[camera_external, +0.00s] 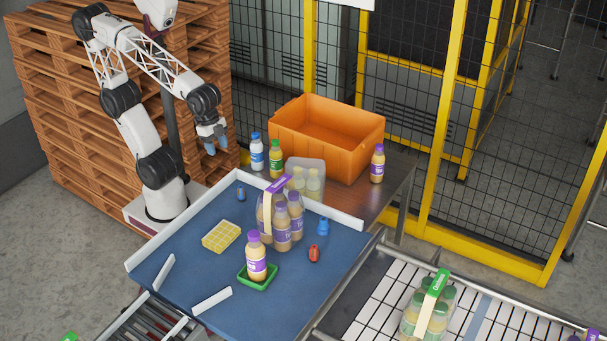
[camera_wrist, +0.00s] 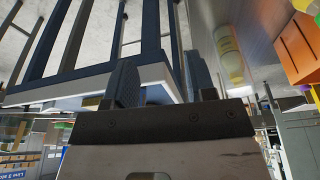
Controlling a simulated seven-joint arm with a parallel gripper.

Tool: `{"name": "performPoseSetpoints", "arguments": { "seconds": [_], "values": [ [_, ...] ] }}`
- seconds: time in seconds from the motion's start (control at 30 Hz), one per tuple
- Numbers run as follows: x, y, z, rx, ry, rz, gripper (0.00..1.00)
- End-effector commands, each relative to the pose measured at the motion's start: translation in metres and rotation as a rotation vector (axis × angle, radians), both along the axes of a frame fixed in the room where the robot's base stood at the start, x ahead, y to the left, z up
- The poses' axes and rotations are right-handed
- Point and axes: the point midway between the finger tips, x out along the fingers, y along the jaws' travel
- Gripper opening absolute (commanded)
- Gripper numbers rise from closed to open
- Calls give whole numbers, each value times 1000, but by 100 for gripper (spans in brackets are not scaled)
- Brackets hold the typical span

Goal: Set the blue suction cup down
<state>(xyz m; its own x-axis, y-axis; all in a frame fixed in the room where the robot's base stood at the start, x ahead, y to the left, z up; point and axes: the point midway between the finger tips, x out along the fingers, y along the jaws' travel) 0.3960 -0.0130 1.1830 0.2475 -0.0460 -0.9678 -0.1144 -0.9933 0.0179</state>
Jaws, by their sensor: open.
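The blue suction cup (camera_external: 323,226) stands on the blue work surface (camera_external: 180,275), near its right edge, in the external view. My gripper (camera_external: 215,146) is raised well away from it, up and to the left, beyond the work surface's back corner. In the wrist view my gripper (camera_wrist: 162,86) has its two blue fingers apart with nothing held between them. The suction cup cannot be made out in the wrist view.
A pack of purple-capped bottles (camera_external: 282,228) stands left of the cup. A red item (camera_external: 314,253) lies just in front of it. A bottle (camera_external: 256,262) stands in a green tray (camera_external: 271,279). A yellow tray (camera_external: 221,236) and a small dark blue item (camera_external: 241,193) lie left. An orange crate (camera_external: 345,147) stands behind.

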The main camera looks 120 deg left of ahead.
Motion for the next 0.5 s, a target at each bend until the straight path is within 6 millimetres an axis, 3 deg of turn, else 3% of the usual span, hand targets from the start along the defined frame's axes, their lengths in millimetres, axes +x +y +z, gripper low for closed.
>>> {"name": "performPoseSetpoints", "arguments": {
  "seconds": [0.1,0.2,0.33,0.5],
  "values": [
    [-37,4,-18,6,8,40,50],
    [-59,6,-31,9,14,66,50],
    [-75,8,-41,13,18,86,50],
    [-81,9,-45,14,21,95,50]
  ]
}}
